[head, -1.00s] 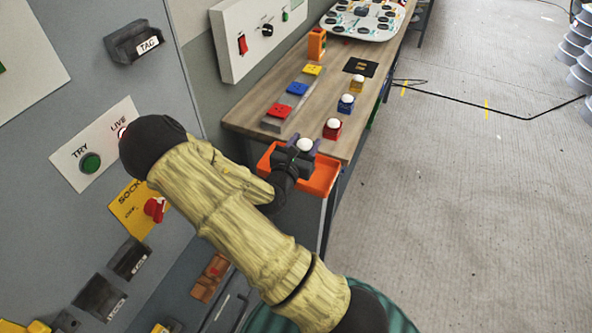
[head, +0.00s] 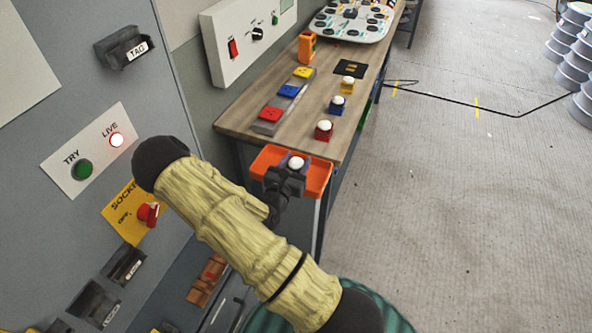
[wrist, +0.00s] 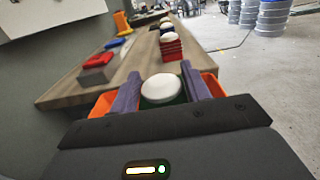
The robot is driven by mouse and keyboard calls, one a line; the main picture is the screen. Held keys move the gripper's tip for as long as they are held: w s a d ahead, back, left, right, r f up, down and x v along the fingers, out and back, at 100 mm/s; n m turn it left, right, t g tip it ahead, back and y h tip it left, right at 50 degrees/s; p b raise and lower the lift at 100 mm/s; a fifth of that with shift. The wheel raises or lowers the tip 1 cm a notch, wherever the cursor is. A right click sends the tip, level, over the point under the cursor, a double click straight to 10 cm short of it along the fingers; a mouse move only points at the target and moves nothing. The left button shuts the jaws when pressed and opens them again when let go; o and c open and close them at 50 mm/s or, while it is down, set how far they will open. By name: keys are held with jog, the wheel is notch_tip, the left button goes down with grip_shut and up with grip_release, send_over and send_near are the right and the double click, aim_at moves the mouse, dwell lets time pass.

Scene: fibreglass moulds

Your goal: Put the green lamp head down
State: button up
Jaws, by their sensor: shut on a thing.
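The green lamp head has a white dome (head: 296,162). In the wrist view its dome (wrist: 161,88) and a dark green body below it sit between my two purple-grey fingers. My gripper (head: 290,168) is shut on it, with the dome upright. In the head view the gripper and lamp head are in front of and over the orange tray (head: 318,180) at the bench's near end. Orange walls of the tray (wrist: 103,104) show on both sides of the fingers. The lamp head's underside is hidden, so I cannot tell its height above the tray floor.
The wooden bench (head: 242,117) carries red (head: 323,132), blue (head: 337,106) and yellow (head: 347,85) lamp heads in a row. A strip with coloured blocks (head: 272,114) lies left of them. A grey cabinet panel (head: 60,120) stands left. The floor at right is clear nearby.

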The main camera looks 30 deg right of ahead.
aim_at(296, 170)
jog(key=shift+s+f, duration=0.1)
jog(key=shift+f, duration=1.65)
jog(key=shift+f, duration=0.1)
jog(key=shift+f, duration=0.15)
jog(key=o, duration=1.1)
jog(key=shift+r, duration=0.3)
jog(key=b+v, duration=0.2)
jog(key=v, duration=1)
jog(key=shift+f+b, duration=0.1)
jog(key=shift+b, duration=0.2)
jog(key=shift+s, duration=0.1)
